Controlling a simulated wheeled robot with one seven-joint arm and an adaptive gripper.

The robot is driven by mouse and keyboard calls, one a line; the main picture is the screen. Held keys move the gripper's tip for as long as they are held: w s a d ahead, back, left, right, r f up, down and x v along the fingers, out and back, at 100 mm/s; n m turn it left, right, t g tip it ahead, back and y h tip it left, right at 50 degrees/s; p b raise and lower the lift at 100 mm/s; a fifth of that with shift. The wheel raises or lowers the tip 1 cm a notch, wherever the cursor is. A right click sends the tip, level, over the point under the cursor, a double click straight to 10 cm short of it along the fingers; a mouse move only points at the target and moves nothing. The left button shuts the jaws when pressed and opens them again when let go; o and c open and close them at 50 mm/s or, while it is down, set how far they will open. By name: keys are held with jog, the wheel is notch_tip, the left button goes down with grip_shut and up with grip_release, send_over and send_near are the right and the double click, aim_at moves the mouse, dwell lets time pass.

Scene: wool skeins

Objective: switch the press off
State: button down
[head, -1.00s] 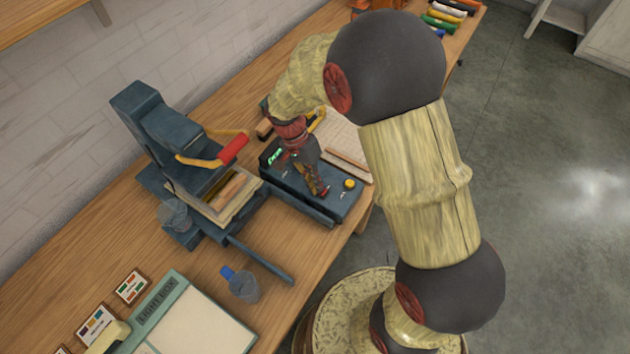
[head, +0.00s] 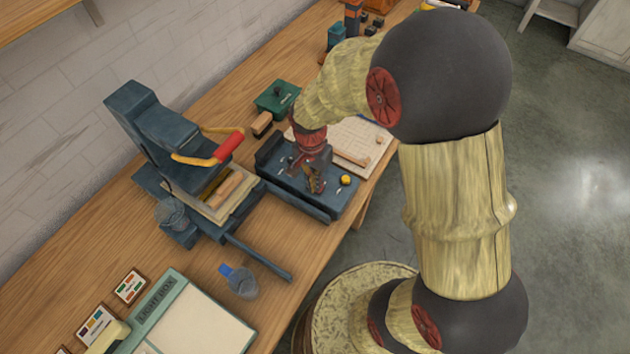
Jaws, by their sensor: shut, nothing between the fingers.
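The press (head: 165,135) is a dark blue machine with a red-gripped yellow lever (head: 230,146), standing on the bench left of centre. A low blue control box (head: 290,193) lies to its right. It has small switches and a yellow knob (head: 345,180) on top. The raised panel (head: 268,148) at the box's back left looks dark. My gripper (head: 315,188) is shut and empty, pointing down over the middle of the box, left of the yellow knob. It hides part of the box top; I cannot tell whether it touches.
A pale gridded board (head: 375,137) with wooden strips lies behind the box. A green box (head: 277,98) and a wooden block (head: 262,123) are near the wall. The bench's right edge is close to the box.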

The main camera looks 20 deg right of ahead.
jog(key=shift+s+d+f, duration=0.1)
jog(key=shift+s+f, duration=0.45)
jog(key=shift+w, duration=0.2)
jog(key=shift+w+a+f, duration=0.1)
jog(key=shift+w+a, duration=0.25)
jog(key=shift+a, duration=0.05)
jog(key=shift+w+r+p, duration=0.2)
jog(key=shift+r+p, duration=0.25)
jog(key=shift+r, duration=0.1)
notch_tip(320, 180, up, 14)
jog(key=p, duration=0.4)
jog(key=shift+p, duration=0.4)
jog(key=shift+w+d+r, duration=0.1)
jog(key=shift+d, duration=0.05)
